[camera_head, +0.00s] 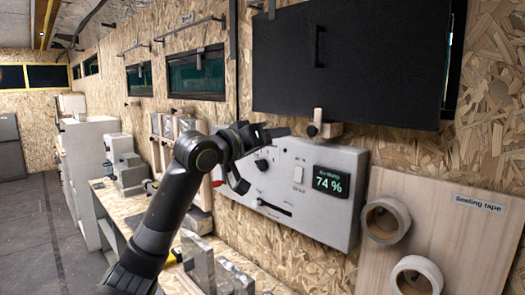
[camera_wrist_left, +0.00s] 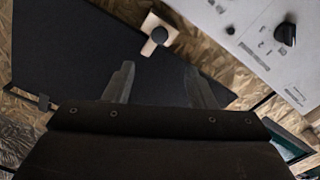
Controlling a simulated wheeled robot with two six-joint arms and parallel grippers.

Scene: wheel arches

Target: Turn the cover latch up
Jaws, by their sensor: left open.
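The cover latch (camera_head: 317,117) is a small light-wood piece with a dark round knob, just below the lower edge of the black cover (camera_head: 350,62). The cover hangs flat on the wall and looks closed. In the left wrist view the latch (camera_wrist_left: 150,23) is at the top centre, beyond the fingertips, beside the black cover (camera_wrist_left: 75,55). Whether the wood piece points up or sideways is hard to tell. My left gripper (camera_head: 264,159) is open and empty, left of and below the latch, in front of the grey control box; its fingers (camera_wrist_left: 158,72) do not touch the latch. My right gripper is out of view.
The grey control box (camera_head: 290,212) with knobs, a slider and a 74 % display sits below the latch. Tape rolls (camera_head: 385,220) hang on a wooden board at right. A workbench (camera_head: 125,200) with items stands below left. Open floor lies far left.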

